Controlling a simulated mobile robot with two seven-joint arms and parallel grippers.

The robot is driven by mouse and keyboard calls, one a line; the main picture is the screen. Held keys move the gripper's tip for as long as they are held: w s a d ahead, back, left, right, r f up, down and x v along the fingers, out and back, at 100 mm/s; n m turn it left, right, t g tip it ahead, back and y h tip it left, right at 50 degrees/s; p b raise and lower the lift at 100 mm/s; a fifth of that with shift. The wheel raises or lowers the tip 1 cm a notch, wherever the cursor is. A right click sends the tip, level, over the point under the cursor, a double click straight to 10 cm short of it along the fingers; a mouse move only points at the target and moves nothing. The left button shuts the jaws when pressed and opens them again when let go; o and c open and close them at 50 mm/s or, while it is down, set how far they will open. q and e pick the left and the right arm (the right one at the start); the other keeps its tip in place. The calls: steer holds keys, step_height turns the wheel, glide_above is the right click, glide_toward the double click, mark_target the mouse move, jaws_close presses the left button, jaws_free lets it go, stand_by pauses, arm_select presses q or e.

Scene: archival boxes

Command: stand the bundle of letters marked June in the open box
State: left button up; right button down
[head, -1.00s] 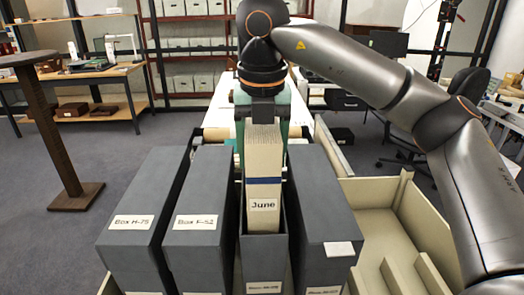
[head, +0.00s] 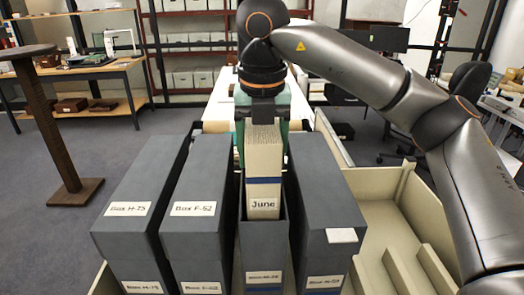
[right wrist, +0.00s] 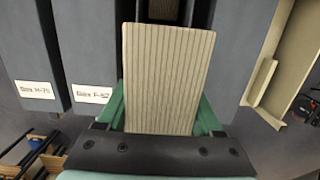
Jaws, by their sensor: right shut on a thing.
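The bundle of letters marked June (head: 264,165) is a cream stack with a blue band and a June label on its front. It stands roughly upright, its lower part inside the open grey box (head: 264,262) and its upper part above the rim. My right gripper (head: 264,122) is shut on the top of the bundle from above. The right wrist view shows the ridged top of the bundle (right wrist: 167,75) between the green fingers (right wrist: 162,118). The bundle's bottom is hidden in the box. My left gripper is out of view.
Closed grey boxes H-75 (head: 128,209) and F-52 (head: 194,209) stand left of the open box. Another closed grey box (head: 325,190) stands close on its right. A cream tray with dividers (head: 395,215) lies further right. A brown pedestal (head: 50,125) stands at left.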

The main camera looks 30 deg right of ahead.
steer(key=shift+f, duration=0.1)
steer(key=shift+f+b, duration=1.65)
steer(key=shift+f, duration=0.2)
jaws_free()
step_height(320, 180, up, 6)
steer(key=p, duration=0.5)
stand_by(0.6)
steer(key=shift+s, duration=0.1)
stand_by(0.4)
